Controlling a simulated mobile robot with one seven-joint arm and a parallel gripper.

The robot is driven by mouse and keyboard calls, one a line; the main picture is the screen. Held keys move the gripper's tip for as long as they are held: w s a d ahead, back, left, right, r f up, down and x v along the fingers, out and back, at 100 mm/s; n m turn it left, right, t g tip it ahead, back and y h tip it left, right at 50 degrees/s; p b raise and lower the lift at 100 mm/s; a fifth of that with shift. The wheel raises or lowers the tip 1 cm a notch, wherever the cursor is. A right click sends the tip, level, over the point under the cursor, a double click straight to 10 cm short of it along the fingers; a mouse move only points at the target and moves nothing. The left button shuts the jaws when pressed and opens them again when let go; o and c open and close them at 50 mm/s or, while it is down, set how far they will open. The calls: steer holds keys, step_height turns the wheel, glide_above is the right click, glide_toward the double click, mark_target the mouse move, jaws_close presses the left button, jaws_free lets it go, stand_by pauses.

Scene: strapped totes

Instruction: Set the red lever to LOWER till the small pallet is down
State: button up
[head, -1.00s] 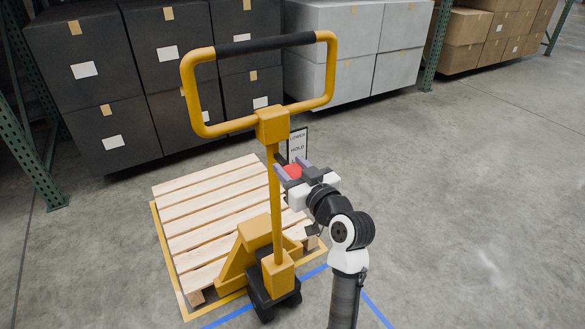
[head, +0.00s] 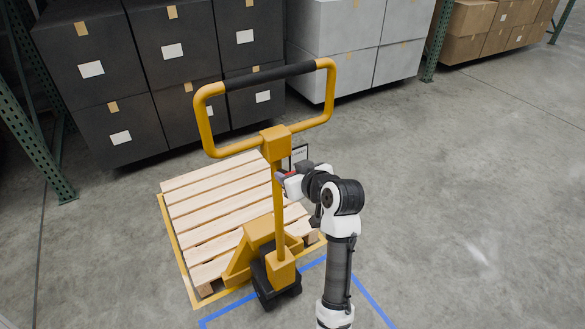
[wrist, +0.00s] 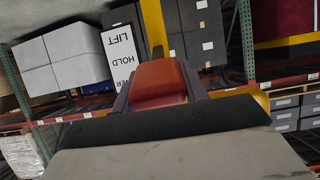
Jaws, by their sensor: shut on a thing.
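The red lever (wrist: 160,82) is between my gripper's two fingers in the wrist view, and they are shut on it. In the head view my gripper (head: 281,177) is at the right side of the yellow mast (head: 278,215), and my wrist covers most of the lever. A white plate (wrist: 121,52) beside the lever reads LIFT, HOLD and a partly hidden LOWER, upside down in the wrist view. The small pallet (head: 205,205) of pale slats sits on the yellow jack behind the mast. I cannot tell if it touches the floor.
The jack's yellow loop handle (head: 204,125) rises above my gripper. Dark boxes (head: 115,70) and white boxes (head: 345,40) stand on racks behind. Blue tape (head: 372,297) marks the floor near the jack. Open concrete floor lies at the right.

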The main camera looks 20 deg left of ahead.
steer(key=o, duration=1.4)
steer(key=shift+d, duration=0.1)
steer(key=b+v, duration=0.2)
steer(key=v, duration=1.1)
steer(key=shift+s+d+b, duration=0.2)
steer(key=shift+s+b, duration=0.1)
steer(key=shift+b, duration=0.1)
steer(key=shift+r, duration=0.1)
